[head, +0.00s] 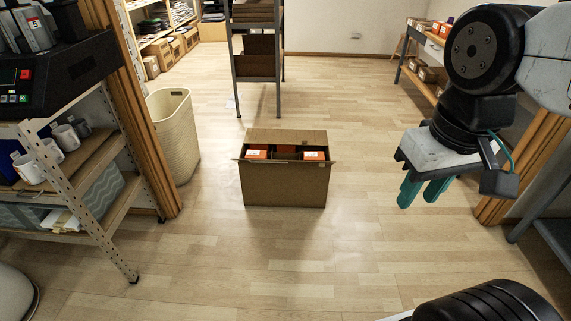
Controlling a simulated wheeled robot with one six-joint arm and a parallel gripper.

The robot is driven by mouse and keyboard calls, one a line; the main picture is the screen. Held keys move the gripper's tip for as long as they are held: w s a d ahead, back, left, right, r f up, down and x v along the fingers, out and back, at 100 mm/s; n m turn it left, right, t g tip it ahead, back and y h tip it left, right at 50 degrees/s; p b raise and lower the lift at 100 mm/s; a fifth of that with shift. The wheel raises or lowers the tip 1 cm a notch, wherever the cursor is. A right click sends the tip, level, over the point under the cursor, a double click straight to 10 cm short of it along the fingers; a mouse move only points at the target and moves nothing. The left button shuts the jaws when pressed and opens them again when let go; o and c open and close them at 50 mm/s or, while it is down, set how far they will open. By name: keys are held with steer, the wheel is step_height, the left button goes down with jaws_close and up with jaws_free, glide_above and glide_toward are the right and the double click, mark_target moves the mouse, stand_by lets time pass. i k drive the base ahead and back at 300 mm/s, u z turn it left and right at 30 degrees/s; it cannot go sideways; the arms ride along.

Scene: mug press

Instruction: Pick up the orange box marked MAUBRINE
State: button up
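Several orange boxes stand inside an open cardboard carton (285,188) on the floor, in the middle of the head view. One orange box (257,154) is at the carton's left, another orange box (313,155) at its right, and a third orange box (287,149) shows farther back between them. Only their tops show, with pale labels too small to read, so I cannot tell which is marked MAUBRINE. My gripper (417,203) hangs at the right, well apart from the carton. Its teal fingers point down with a gap between them, and nothing shows in it.
A cream basket (174,135) stands left of the carton, by a wooden door frame. A metal shelf (80,195) with mugs is at the near left. A grey rack (257,70) stands behind the carton. The floor (270,255) in front of the carton is clear.

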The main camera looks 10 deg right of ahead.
mark_target(437, 30)
steer(key=k, duration=1)
steer(key=z, duration=0.75)
steer(key=i, duration=7.9)
